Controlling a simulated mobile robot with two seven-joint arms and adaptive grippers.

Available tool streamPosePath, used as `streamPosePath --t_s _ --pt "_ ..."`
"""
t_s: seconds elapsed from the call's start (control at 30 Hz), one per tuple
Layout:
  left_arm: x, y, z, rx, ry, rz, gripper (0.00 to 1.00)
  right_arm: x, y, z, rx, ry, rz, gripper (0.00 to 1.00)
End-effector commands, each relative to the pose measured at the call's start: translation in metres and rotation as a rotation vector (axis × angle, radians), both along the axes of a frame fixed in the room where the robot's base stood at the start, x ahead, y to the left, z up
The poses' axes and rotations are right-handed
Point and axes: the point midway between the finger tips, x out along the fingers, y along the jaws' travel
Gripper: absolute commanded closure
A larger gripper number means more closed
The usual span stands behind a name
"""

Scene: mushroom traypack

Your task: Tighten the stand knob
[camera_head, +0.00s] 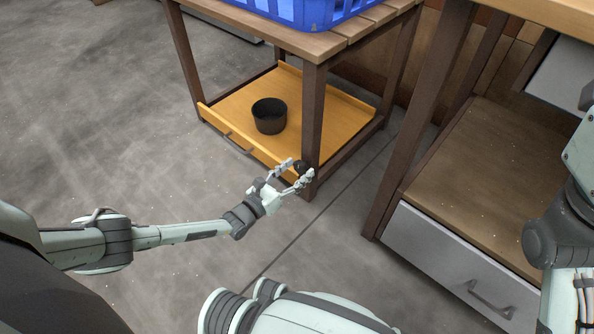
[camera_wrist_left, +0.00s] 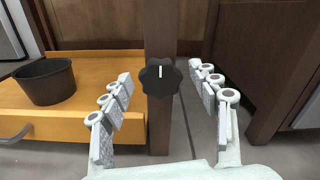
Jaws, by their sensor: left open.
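The stand knob (camera_wrist_left: 160,77) is black and lobed, with a white line on its face. It sits on the front of the stand's dark brown leg (camera_wrist_left: 159,128). In the left wrist view the white line stands about upright. The knob also shows small in the head view (camera_head: 300,166). My left gripper (camera_head: 296,170) is open, and its fingers lie to either side of the knob in the picture. The fingers (camera_wrist_left: 163,88) show gaps to the knob on both sides. My right gripper is out of view; only part of my right arm shows at the right edge.
The stand has a yellow lower tray (camera_head: 236,108) with a black pot (camera_head: 269,115). A blue crate (camera_head: 318,14) stands on its slatted top. A workbench with a grey drawer (camera_head: 455,268) stands to the right. Bare concrete floor (camera_head: 110,130) lies to the left.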

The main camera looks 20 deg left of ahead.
Motion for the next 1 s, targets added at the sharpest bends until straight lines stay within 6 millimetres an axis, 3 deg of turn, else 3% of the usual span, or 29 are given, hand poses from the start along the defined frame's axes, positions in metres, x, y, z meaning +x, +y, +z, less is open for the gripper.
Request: streamPosePath --t_s 0.3,0.7,1.0 --pt "0.0034 -0.0010 0.0002 0.000 0.001 0.001 0.40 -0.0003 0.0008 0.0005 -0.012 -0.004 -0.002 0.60" --pt "0.0030 -0.0009 0.0001 0.000 0.001 0.001 0.89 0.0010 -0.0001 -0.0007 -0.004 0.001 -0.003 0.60" --pt "0.0030 -0.0009 0.0003 0.036 -0.013 0.001 0.89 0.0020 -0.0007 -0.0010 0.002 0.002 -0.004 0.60"
